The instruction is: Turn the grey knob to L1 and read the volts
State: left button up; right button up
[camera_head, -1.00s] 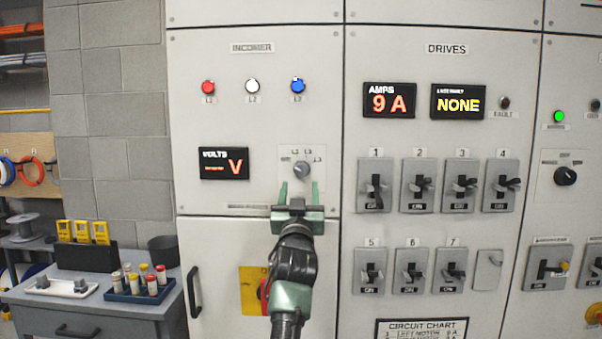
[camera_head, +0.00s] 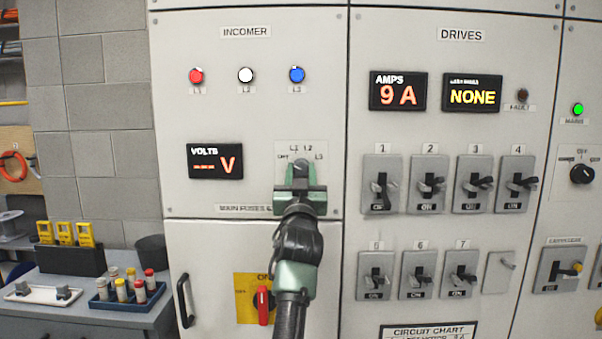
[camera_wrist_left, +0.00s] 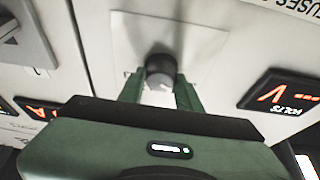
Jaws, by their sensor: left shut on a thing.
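The grey knob (camera_wrist_left: 160,68) is between the green fingers of my left gripper (camera_wrist_left: 158,92) in the left wrist view. In the head view my left gripper (camera_head: 301,174) is shut on it and hides most of it. The labels OFF, L1, L2 and L3 stand around the knob on its plate (camera_head: 284,165). Which label the knob points at cannot be told. The volts display (camera_head: 215,161), left of the knob, shows dashes and a V, with no readable number. It also shows upside down in the left wrist view (camera_wrist_left: 284,92). My right gripper is not in view.
Red (camera_head: 196,75), white (camera_head: 246,75) and blue (camera_head: 297,74) lamps sit above the knob. Several drive switches (camera_head: 382,185) are to the right. A red handle on a yellow plate (camera_head: 249,298) is below, near my arm. A bench (camera_head: 60,315) stands at lower left.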

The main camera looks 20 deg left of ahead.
pick_arm(q)
grip_shut()
jog(key=shift+a+m+p, duration=0.1)
jog(key=shift+m+p, duration=0.3)
jog(key=shift+p, duration=0.2)
jog(key=m+h+p, duration=0.2)
jog(key=m+p, duration=0.2)
jog(key=m+h+p, duration=0.2)
jog(key=m+p, duration=0.2)
jog(key=shift+a+r+h+p, duration=0.2)
jog(key=shift+h+p, duration=0.1)
jog(key=shift+p, duration=0.05)
jog(key=shift+f+m+h+p, duration=0.2)
jog(key=shift+m+h+p, duration=0.4)
jog(key=shift+m+p, duration=0.65)
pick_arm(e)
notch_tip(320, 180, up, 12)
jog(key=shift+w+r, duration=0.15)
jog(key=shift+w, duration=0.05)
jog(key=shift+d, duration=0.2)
pick_arm(q)
jog(key=o, duration=0.6)
grip_release()
jog(key=shift+c, duration=0.2)
jog(key=shift+o, duration=1.4)
jog(key=shift+w+f, duration=0.1)
jog(key=shift+f, duration=0.05)
